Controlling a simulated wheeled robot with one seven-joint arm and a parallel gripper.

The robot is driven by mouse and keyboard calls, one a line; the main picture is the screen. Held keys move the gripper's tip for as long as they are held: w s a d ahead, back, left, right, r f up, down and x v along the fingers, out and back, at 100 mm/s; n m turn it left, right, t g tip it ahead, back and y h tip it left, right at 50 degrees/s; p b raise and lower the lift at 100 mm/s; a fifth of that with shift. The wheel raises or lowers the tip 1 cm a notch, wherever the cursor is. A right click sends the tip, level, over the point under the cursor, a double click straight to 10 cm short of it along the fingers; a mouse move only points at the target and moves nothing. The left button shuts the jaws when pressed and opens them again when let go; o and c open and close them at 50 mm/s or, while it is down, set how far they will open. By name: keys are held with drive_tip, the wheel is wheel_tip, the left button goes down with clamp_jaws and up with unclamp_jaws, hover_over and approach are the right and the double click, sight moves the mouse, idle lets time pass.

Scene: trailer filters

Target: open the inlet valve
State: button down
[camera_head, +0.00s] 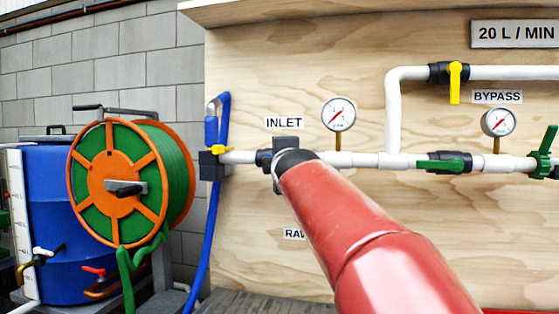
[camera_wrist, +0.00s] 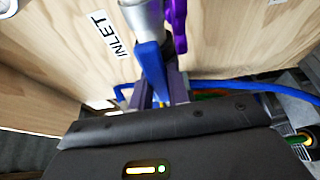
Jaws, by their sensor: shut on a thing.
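The inlet valve (camera_head: 264,158) shows in the head view as a dark body on the white pipe, below the INLET label (camera_head: 284,123). My red arm reaches up to it and hides its handle there. In the wrist view a blue lever handle (camera_wrist: 151,68) stands out from the pipe near the INLET label (camera_wrist: 106,36). My gripper (camera_wrist: 158,92) has its fingers on either side of this handle and is shut on it. The fingertips are partly hidden, and the exact turn of the handle is hard to tell.
A gauge (camera_head: 339,114) and white pipes (camera_head: 391,110) lie right of the valve. A yellow-handled valve (camera_head: 455,80) and a green-handled valve (camera_head: 446,163) sit further right. A blue hose (camera_head: 210,240), hose reel (camera_head: 122,185) and blue barrel (camera_head: 55,215) stand left.

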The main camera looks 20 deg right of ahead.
drive_tip(key=shift+d+f, duration=0.1)
drive_tip(key=shift+f, duration=0.1)
drive_tip(key=c, duration=1.3)
unclamp_jaws()
drive_tip(key=shift+s+r, duration=0.15)
drive_tip(key=shift+s, duration=0.05)
drive_tip(key=shift+c, duration=0.2)
drive_tip(key=b+v, duration=0.1)
drive_tip(key=v, duration=0.6)
drive_tip(key=shift+s, duration=0.4)
